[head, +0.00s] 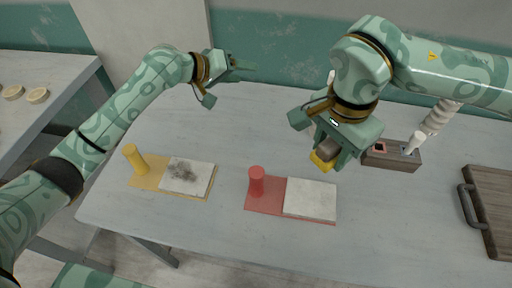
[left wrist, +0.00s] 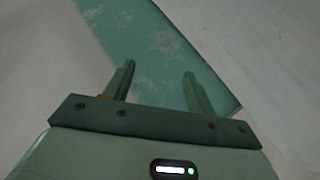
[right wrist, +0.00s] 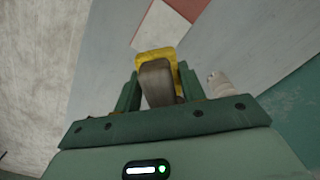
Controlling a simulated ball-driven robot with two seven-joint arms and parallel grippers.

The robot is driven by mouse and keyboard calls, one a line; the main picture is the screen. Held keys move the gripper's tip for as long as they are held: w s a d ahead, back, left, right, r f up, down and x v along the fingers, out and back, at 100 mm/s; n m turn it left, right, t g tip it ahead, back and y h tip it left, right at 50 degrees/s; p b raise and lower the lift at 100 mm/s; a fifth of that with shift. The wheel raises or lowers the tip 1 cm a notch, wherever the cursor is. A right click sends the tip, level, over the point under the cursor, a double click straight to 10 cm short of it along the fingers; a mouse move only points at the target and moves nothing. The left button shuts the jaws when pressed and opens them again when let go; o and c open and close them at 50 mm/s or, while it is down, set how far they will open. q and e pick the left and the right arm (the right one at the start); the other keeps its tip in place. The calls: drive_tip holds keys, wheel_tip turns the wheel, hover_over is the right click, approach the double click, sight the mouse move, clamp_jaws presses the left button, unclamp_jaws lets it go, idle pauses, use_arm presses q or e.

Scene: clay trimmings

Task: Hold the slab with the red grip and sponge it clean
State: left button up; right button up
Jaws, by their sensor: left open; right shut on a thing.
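The red grip (head: 257,183) stands upright on a red board (head: 262,209); a pale slab (head: 311,199) lies on its right part and looks mostly clean. A yellow grip (head: 135,158) stands on a yellow board (head: 146,182) whose slab (head: 200,178) has a dark smudge. My right gripper (head: 327,158) is shut on a yellow sponge (right wrist: 155,55) with a grey-brown back (right wrist: 157,82), above and behind the red board's slab, apart from it. My left gripper (head: 236,70) is open and empty at the table's back edge; its fingers show in the left wrist view (left wrist: 160,82).
A brown wooden holder (head: 391,158) with red and blue openings stands right of my right gripper, a white object at its blue opening. A dark wooden board (head: 493,205) with a handle lies far right. Pale discs (head: 37,95) sit on another table at left. The front middle is clear.

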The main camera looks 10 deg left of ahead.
use_arm(q)
drive_tip(key=s+d+m+g, duration=0.5)
drive_tip(key=s+d, duration=0.3)
drive_tip(key=d, duration=0.2)
drive_tip(key=m+g+y, duration=0.4)
drive_tip(key=m+y, duration=0.5)
approach(256, 180)
drive_tip(key=shift+w+d+f, duration=0.1)
drive_tip(key=shift+w+f, duration=0.2)
drive_tip(key=shift+w, duration=0.2)
drive_tip(key=shift+w+f, duration=0.3)
drive_tip(key=shift+w, duration=0.2)
drive_tip(key=shift+s+a+f, duration=0.15)
drive_tip(key=shift+a+f, duration=0.05)
drive_tip(key=shift+a, duration=0.05)
wheel_tip(256, 180, down, 12)
drive_tip(key=shift+r, duration=0.15)
clamp_jaws()
